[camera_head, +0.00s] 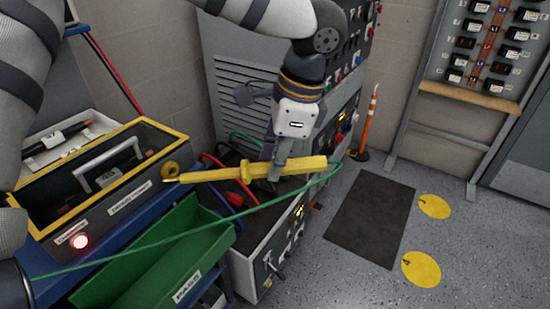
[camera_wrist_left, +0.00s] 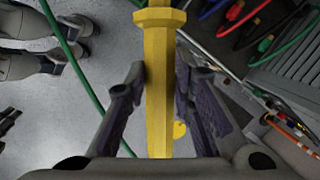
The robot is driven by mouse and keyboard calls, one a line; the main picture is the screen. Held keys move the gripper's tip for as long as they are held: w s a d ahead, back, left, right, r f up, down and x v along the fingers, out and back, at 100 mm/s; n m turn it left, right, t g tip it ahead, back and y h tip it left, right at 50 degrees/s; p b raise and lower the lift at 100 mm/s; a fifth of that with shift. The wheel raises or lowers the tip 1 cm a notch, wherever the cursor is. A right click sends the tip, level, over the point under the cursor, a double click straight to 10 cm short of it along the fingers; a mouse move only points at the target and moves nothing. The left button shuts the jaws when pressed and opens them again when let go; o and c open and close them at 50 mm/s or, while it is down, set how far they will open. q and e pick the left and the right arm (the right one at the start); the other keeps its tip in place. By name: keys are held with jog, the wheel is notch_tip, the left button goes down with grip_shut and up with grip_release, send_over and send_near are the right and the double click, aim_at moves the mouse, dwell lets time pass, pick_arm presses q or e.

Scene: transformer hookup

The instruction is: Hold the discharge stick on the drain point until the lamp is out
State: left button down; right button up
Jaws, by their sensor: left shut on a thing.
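My left gripper (camera_head: 275,172) is shut on the yellow discharge stick (camera_head: 300,165), with its fingers around the handle. The stick also shows between the fingers in the left wrist view (camera_wrist_left: 158,75). It lies roughly level, its thin tip pointing left. The tip is at the right corner of the yellow-rimmed box, close to a small yellow ring (camera_head: 171,169) that looks like the drain point. I cannot tell whether they touch. The red lamp (camera_head: 81,242) on the box front is lit. A green cable (camera_head: 130,248) runs from the stick's handle end to the lower left.
The yellow-rimmed box (camera_head: 150,196) stands on a blue cart beside a green tray (camera_head: 185,240). A grey unit with cables (camera_head: 262,255) stands below the stick. A tall vented cabinet (camera_head: 235,90) is behind.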

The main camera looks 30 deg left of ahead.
aim_at(314, 159)
pick_arm(q)
jog(key=shift+w+d+r+b, duration=0.15)
jog(key=shift+w+d, duration=0.35)
jog(key=shift+d, duration=0.25)
jog(key=shift+w+d+b, duration=0.1)
jog(key=shift+w+d, duration=0.35)
jog(key=shift+d, duration=0.35)
jog(key=shift+w+d+r+b, duration=0.15)
jog(key=shift+w+d, duration=0.35)
jog(key=shift+d, duration=0.25)
jog(key=shift+w+d+r, duration=0.1)
jog(key=shift+w+d, duration=0.25)
jog(key=shift+d, duration=0.35)
